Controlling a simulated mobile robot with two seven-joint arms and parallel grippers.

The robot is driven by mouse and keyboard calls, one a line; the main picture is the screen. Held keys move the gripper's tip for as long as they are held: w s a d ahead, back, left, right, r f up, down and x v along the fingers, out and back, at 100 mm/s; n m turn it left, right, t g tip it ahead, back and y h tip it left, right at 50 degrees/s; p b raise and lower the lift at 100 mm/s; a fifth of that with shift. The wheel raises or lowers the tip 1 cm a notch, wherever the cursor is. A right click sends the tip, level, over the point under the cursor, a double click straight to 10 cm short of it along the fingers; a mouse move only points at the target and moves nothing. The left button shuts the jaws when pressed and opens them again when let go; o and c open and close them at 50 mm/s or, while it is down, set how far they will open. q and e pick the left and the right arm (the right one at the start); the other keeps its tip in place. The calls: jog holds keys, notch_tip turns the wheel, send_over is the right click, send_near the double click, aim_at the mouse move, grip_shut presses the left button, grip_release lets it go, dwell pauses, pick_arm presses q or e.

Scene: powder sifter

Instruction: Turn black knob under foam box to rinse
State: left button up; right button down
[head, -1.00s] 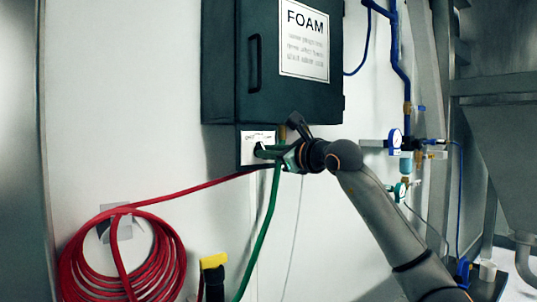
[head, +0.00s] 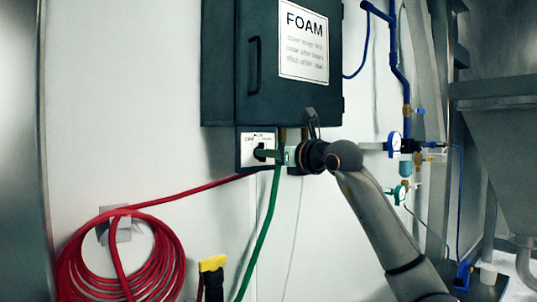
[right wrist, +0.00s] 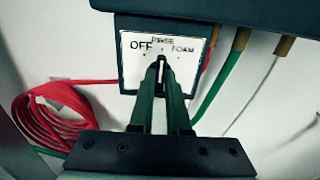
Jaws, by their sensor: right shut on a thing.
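The dark foam box (head: 225,70) hangs on the white wall, with a FOAM label on its door. Under it, a white knob plate (head: 247,142) reads OFF at left, RINSE at top and FOAM at right in the right wrist view (right wrist: 130,72). The black knob (head: 259,153) sits on this plate. My right gripper (head: 268,154) reaches it from the right and is shut on it. In the right wrist view the fingertips (right wrist: 161,68) flank the knob, which is mostly hidden and seems to point up toward RINSE. My left gripper is out of view.
A green hose (head: 271,215) and a red hose run close below the plate. The red hose coil (head: 120,255) hangs at lower left, near a yellow-and-black handle (head: 212,265). Blue pipes with gauges (head: 395,143) are on the right, behind my arm.

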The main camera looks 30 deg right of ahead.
jog(key=c, duration=0.9)
grip_release()
pick_arm(q)
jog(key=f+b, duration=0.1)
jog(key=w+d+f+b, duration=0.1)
jog(key=b, duration=0.1)
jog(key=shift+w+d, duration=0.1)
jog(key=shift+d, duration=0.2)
pick_arm(e)
jog(key=s, duration=0.8)
jog(key=s+d, duration=0.1)
jog(key=s, duration=0.3)
jog(key=shift+s, duration=0.25)
